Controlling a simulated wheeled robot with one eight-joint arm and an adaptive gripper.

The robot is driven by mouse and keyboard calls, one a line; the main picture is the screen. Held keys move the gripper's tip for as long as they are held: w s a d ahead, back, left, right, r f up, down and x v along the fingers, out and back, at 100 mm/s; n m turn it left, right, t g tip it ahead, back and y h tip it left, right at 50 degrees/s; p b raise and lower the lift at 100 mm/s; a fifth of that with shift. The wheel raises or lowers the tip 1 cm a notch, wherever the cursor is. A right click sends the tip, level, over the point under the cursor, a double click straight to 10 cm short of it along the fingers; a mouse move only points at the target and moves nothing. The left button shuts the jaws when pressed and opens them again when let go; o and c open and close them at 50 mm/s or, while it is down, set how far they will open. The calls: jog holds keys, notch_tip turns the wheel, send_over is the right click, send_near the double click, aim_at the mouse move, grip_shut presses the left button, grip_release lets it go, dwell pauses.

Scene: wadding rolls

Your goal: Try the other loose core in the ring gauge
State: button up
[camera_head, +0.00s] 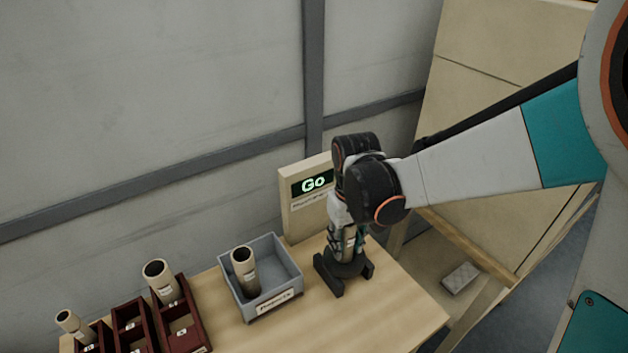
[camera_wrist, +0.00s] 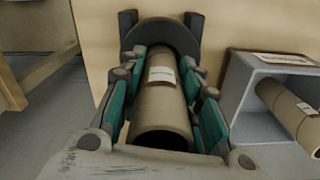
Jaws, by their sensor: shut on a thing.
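My gripper (camera_head: 344,243) is shut on a tan cardboard core with a white label, at the dark ring gauge (camera_head: 329,283) on the table. In the wrist view the core (camera_wrist: 162,108) lies between the teal fingers, and its far end meets the dark gauge (camera_wrist: 160,36). I cannot tell how deep it sits. The display (camera_head: 313,183) behind the gauge reads "Go" in green. Another labelled core (camera_head: 244,271) leans in the grey bin (camera_head: 285,259), left of the gauge; that core also shows in the wrist view (camera_wrist: 288,108).
Dark red compartment racks (camera_head: 196,318) stand at the table's left, with two cores (camera_head: 160,281) (camera_head: 72,325) upright in them. The wooden table (camera_head: 400,311) is clear right of the gauge. A wall is behind, and a tall wooden panel (camera_head: 480,110) stands at right.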

jog(key=shift+r+p, duration=2.85)
jog(key=shift+r, duration=1.25)
jog(key=shift+d+f, duration=0.1)
jog(key=shift+f, duration=0.05)
